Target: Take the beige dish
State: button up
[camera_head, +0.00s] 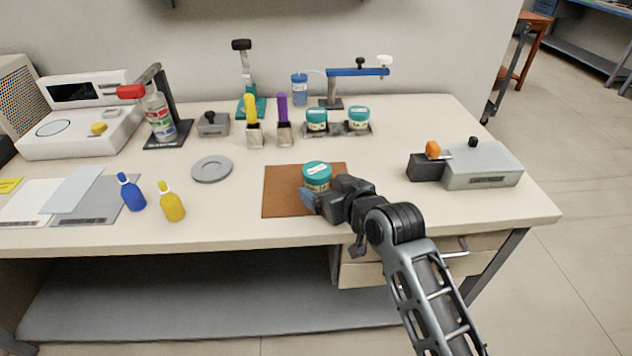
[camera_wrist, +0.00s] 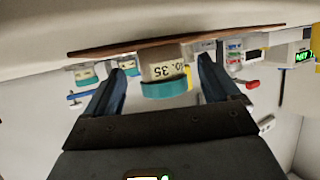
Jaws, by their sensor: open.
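A jar with a beige body and a teal lid (camera_head: 317,172) stands upright on the brown mat (camera_head: 280,193). In the wrist view, which is upside down, the jar (camera_wrist: 165,74) shows a label with "35" and lies between my two fingers. My gripper (camera_head: 326,197) is open at the jar's near side, low over the mat. Gaps show between the jar and both fingers in the wrist view (camera_wrist: 163,68). In the head view my gripper hides the jar's lower right. No other beige dish stands out clearly; a flat grey dish (camera_head: 212,169) lies left of the mat.
Two similar teal-lidded jars (camera_head: 317,119) (camera_head: 358,118) stand in a rack behind. A grey box with an orange knob (camera_head: 483,166) is at right. Blue (camera_head: 131,194) and yellow (camera_head: 171,203) bottles stand at front left. The table between mat and grey box is clear.

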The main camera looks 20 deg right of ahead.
jog(key=shift+x, duration=1.4)
jog(key=shift+c, duration=0.2)
jog(key=c, duration=1.1)
